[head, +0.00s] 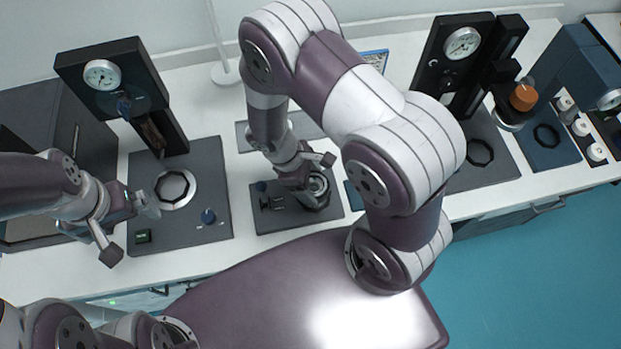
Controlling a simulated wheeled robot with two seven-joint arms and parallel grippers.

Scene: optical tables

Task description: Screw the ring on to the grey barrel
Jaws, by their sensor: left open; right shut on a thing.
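The grey barrel (321,196) stands on a dark base plate (270,220) at the middle of the table, partly hidden by my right gripper. A round metallic ring (318,183) shows at the barrel's top, between the fingers of my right gripper (317,181). That gripper is shut on what looks like this ring. I cannot tell how the ring sits on the barrel. My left gripper (130,229) is open and empty, over the left edge of a grey plate with a silver-rimmed round opening.
A black gauge stand (125,85) rises behind the left plate (200,160).

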